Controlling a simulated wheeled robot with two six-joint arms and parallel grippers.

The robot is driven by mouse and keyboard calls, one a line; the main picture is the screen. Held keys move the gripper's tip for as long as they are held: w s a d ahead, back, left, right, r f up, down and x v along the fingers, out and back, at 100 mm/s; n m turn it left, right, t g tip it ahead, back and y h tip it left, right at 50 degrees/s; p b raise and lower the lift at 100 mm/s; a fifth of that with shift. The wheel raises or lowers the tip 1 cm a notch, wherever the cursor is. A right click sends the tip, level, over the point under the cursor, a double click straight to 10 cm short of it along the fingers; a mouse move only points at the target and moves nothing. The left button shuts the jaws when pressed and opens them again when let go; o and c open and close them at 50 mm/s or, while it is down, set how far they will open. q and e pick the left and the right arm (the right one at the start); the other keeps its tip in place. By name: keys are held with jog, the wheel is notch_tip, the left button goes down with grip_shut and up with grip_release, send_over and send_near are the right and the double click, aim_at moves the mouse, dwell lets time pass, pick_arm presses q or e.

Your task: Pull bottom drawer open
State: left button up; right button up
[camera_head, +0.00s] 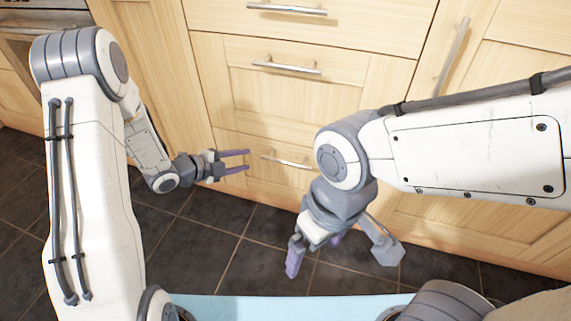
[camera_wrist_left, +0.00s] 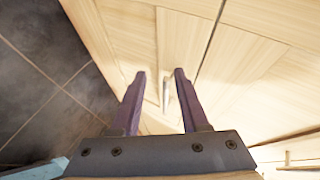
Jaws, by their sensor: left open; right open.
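The bottom drawer (camera_head: 262,187) is a light wood front low in the cabinet, and it looks shut. Its metal bar handle (camera_head: 287,161) runs across the front. My left gripper (camera_head: 249,160) is open just left of the handle, its purple fingers pointing toward it. In the left wrist view the handle (camera_wrist_left: 166,92) shows in the gap between the two open fingers (camera_wrist_left: 160,71). I cannot tell whether they touch it. My right gripper (camera_head: 315,254) is open and empty, pointing down over the floor; its arm hides part of the cabinet.
Above are a middle drawer with a bar handle (camera_head: 286,68) and a top drawer with another handle (camera_head: 287,9). A cupboard door with an upright handle (camera_head: 455,58) stands at the right. An oven (camera_head: 35,18) is at the upper left. The dark tiled floor (camera_head: 205,235) is clear.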

aim_at(282, 163)
pick_arm(q)
jog(key=d+m+h+b, duration=0.1)
jog(key=d, duration=0.3)
jog(key=d+m+g+h+b, duration=0.1)
jog(key=d+m+h+b, duration=0.1)
jog(key=d, duration=0.2)
jog(key=d+f+m+h+b, duration=0.1)
jog(key=d+m+h, duration=0.1)
jog(key=d, duration=0.2)
jog(key=shift+w+d+g+b, duration=0.15)
jog(key=shift+g+b, duration=0.15)
grip_shut()
dwell(1.1)
